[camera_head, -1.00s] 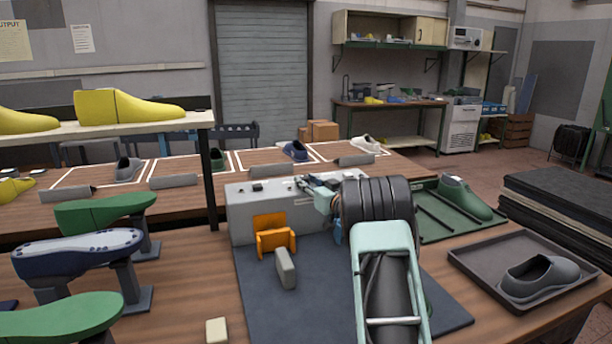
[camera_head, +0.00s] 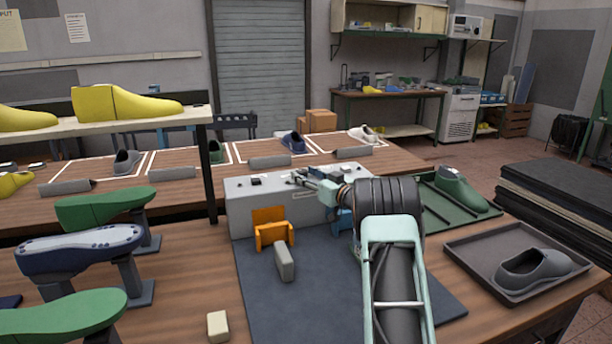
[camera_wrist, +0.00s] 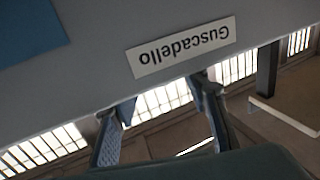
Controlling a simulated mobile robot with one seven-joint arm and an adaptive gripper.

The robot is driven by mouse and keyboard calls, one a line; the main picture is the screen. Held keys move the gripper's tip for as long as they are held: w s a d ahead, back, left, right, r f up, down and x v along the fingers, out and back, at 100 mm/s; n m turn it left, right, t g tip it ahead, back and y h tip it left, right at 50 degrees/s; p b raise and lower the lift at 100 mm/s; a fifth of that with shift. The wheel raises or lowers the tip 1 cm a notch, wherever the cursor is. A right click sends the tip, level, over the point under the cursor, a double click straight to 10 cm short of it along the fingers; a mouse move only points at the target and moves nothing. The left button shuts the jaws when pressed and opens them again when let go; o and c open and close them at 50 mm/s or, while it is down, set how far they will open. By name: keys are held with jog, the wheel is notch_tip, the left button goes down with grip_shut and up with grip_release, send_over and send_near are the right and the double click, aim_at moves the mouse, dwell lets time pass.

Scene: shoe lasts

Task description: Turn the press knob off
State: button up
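A grey face with an upside-down "Guscadello" label (camera_wrist: 182,47) shows there; no knob is visible.
Shoe lasts on stands (camera_head: 80,250) are at left. A tray with a grey shoe (camera_head: 490,245) and a green tray (camera_head: 431,222) are at right.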

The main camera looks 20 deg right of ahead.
dwell(0.3)
jog(key=v, duration=1.2)
